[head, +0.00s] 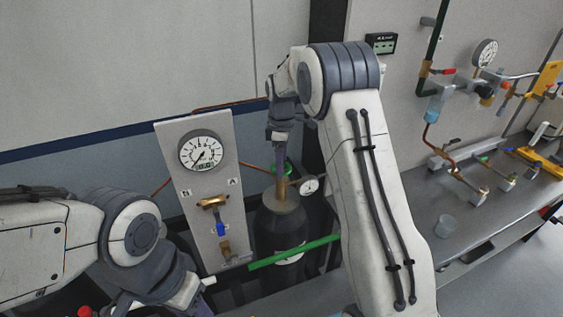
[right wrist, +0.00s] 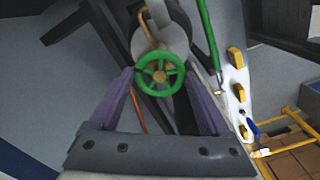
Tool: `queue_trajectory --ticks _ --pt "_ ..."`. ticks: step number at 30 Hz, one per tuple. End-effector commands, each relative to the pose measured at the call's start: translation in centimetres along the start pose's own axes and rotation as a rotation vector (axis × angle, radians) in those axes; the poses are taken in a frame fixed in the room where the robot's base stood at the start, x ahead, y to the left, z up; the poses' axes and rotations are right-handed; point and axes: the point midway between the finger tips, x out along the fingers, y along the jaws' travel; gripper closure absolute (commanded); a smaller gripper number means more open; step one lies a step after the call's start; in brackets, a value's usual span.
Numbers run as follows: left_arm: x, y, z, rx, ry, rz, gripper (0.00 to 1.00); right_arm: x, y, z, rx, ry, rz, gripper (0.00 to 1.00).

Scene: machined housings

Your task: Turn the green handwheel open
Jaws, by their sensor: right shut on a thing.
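The green handwheel (head: 282,168) sits on the brass valve at the top of a dark gas cylinder (head: 279,231). My right gripper (head: 279,143) reaches down over it from above and hides part of it. In the right wrist view the spoked handwheel (right wrist: 160,73) lies between the two purple fingers of my right gripper (right wrist: 161,74), which are shut on its rim from both sides. My left arm comes in at the lower left, well apart from the handwheel; its fingers do not show.
A small gauge (head: 309,185) sticks out right of the valve. A panel with a large gauge (head: 201,150) and a blue-handled valve (head: 221,229) stands left of the cylinder. A green bar (head: 294,252) crosses in front of the cylinder. A bench (head: 470,215) with pipework is at right.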

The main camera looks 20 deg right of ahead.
Motion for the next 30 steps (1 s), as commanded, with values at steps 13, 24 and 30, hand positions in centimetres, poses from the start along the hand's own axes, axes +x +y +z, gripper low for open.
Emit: queue_trajectory --ticks 13,24,30 --pt "-0.14 0.01 -0.01 0.0 0.0 0.0 0.5 -0.33 0.21 -0.26 -0.241 0.006 0.01 0.75" --pt "-0.15 0.01 -0.01 0.0 0.0 0.0 0.5 -0.34 0.21 -0.27 -0.282 0.006 0.01 0.75" --pt "-0.15 0.01 -0.01 0.0 0.0 0.0 0.5 -0.34 0.21 -0.27 -0.283 0.006 0.01 0.75"
